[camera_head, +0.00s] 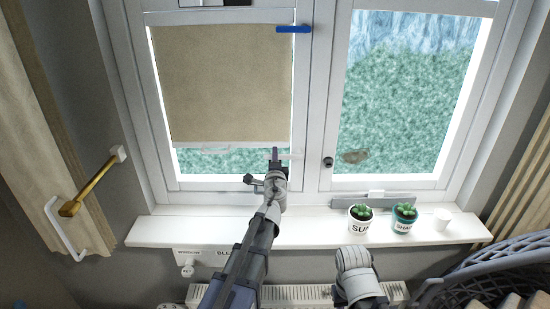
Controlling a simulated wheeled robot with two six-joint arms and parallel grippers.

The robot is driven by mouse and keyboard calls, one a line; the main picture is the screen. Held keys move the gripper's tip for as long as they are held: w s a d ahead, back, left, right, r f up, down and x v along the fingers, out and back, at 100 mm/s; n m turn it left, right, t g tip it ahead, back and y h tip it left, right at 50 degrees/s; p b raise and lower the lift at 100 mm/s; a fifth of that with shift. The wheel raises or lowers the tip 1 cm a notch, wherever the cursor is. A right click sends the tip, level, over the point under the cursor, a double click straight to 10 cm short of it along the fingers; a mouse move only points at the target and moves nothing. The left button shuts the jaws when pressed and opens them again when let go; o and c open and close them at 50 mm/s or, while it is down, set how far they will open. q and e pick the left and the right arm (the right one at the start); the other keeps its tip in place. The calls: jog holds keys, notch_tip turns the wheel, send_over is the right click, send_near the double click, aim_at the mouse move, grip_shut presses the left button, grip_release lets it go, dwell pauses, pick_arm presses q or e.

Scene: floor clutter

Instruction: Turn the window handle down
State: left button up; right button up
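The window has a left sash with a beige blind (220,85) and a clear right sash. A blue handle (293,29) lies level on the upper frame between the sashes. A small dark knob (328,161) sits lower on the middle frame. My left gripper (272,168) is raised in front of the lower edge of the left sash, well below the blue handle and apart from it. A small pale piece shows just right of its tip; I cannot tell what it is. Its finger opening is too small to make out.
The white sill (185,228) runs below the window. Two potted plants, one in a white pot (360,220) and one in a teal pot (404,220), and a white cup (441,219) stand on its right. A radiator (300,294) is below. A curtain (45,150) hangs left.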

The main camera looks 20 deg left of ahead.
pick_arm(q)
grip_shut()
dwell(1.0)
